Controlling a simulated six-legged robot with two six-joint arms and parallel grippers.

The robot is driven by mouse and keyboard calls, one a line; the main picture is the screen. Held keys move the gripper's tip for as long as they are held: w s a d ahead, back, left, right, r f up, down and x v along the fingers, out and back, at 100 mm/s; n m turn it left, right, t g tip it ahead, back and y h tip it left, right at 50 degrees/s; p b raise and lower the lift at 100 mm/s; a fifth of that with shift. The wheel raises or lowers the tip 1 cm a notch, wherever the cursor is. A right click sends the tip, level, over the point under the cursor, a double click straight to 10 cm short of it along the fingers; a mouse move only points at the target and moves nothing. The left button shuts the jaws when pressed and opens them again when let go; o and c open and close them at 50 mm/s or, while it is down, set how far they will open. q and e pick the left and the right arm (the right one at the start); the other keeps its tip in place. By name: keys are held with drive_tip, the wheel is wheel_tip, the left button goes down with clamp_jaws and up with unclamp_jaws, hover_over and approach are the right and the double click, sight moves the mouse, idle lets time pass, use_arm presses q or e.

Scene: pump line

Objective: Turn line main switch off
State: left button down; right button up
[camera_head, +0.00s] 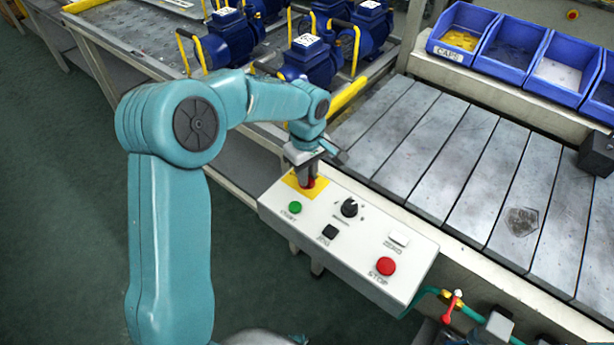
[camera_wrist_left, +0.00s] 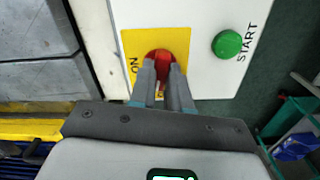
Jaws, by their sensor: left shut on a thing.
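The line main switch is a red knob on a yellow plate at the far left end of the white control panel. In the head view the knob (camera_head: 309,183) shows just under my left gripper (camera_head: 307,178). In the left wrist view the red knob (camera_wrist_left: 160,58) sits between the fingertips of my left gripper (camera_wrist_left: 163,75), which is shut on it. The word ON shows on the yellow plate (camera_wrist_left: 134,42) beside the knob. The fingers hide part of the knob. My right gripper is not in view.
The control panel (camera_head: 350,262) also carries a green START button (camera_head: 295,207), a black selector (camera_head: 349,208), a black button (camera_head: 329,232), a white button (camera_head: 399,238) and a red STOP button (camera_head: 386,266). A slatted conveyor (camera_head: 440,150) lies behind. Blue pumps (camera_head: 308,58) stand at the back left.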

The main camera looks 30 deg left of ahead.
use_arm(q)
drive_tip(key=shift+n+b, duration=0.45)
drive_tip(key=shift+n, duration=0.75)
drive_tip(key=shift+w+r, duration=0.1)
drive_tip(key=c, duration=1.1)
unclamp_jaws()
wheel_tip(320, 180, up, 16)
drive_tip(key=shift+r+p, duration=0.15)
drive_tip(key=shift+p, duration=0.95)
